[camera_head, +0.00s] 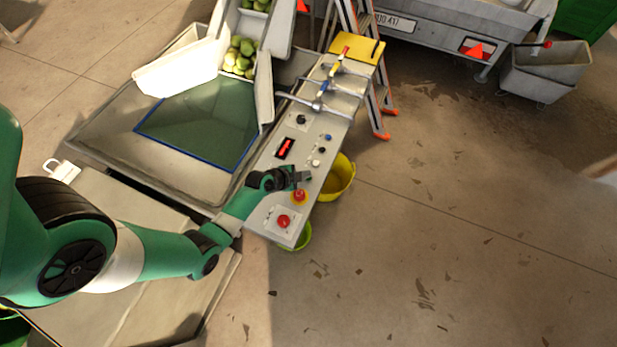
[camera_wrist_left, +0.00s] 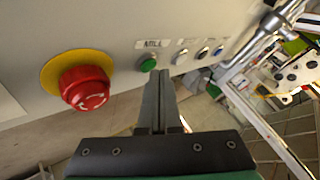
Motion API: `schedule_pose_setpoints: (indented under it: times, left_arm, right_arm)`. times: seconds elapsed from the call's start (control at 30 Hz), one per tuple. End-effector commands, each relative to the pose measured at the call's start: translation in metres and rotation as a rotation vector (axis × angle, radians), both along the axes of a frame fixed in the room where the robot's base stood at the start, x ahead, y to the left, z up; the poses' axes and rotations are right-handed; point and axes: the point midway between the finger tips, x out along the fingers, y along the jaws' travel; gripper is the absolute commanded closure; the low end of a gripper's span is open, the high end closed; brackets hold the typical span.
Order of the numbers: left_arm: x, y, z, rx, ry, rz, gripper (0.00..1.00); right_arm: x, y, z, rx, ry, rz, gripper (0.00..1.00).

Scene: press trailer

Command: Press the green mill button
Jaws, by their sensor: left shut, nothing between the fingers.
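The green mill button (camera_wrist_left: 148,65) sits on the grey control panel (camera_wrist_left: 115,28), under a small label that appears to read MILL. In the head view I cannot make it out; my gripper covers that part of the panel. My left gripper (camera_head: 304,177) is over the lower half of the panel. In the left wrist view the shut, empty fingers (camera_wrist_left: 161,77) point at the panel, their tips just below and right of the green button. I cannot tell whether they touch it. My right gripper is not in view.
A red mushroom button (camera_wrist_left: 85,88) on a yellow ring is left of the green button. Several other buttons (camera_wrist_left: 203,53) line up to its right. Another red button (camera_head: 284,221) is at the panel's near end. A yellow bucket (camera_head: 340,180) stands beside the panel.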

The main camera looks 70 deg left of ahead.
Motion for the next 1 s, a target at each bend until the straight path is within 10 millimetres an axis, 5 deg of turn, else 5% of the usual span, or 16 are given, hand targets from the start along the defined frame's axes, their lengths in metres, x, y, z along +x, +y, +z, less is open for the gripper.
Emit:
schedule_pose_setpoints:
  times: [1.0]
  left_arm:
    - [-0.0002,-0.0001,-0.0073,0.000,0.000,0.000,1.00]
  right_arm:
    - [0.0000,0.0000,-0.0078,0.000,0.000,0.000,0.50]
